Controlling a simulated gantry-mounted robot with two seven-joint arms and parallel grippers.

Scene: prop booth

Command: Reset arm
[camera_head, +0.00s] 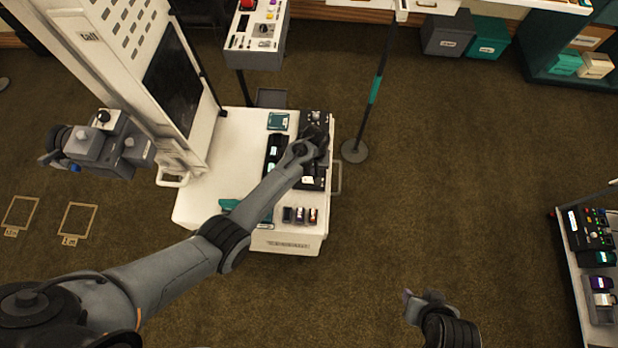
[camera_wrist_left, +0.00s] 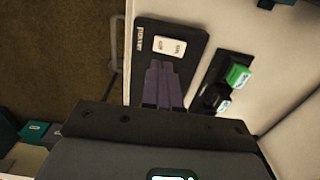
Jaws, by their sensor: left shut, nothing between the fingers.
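My left arm reaches across the white cart (camera_head: 212,150) from the left. Its gripper (camera_head: 318,142) is over the dark equipment on the cart's right side. In the left wrist view the purple-grey fingers (camera_wrist_left: 162,84) are together and empty. They are in front of a black panel (camera_wrist_left: 188,34) with a white rocker switch (camera_wrist_left: 170,46), just short of the switch in the picture. I cannot tell whether they touch the panel. My right gripper (camera_head: 410,296) is low, right of centre, over the floor and away from the cart; its finger opening is unclear.
A black holder (camera_wrist_left: 212,98) with a green-topped item (camera_wrist_left: 238,76) lies beside the panel. Several small items (camera_head: 300,215) stand at the cart's front edge. A post (camera_head: 354,150) stands right of the cart. A shelf (camera_head: 570,285) is at far right. Open carpet lies between.

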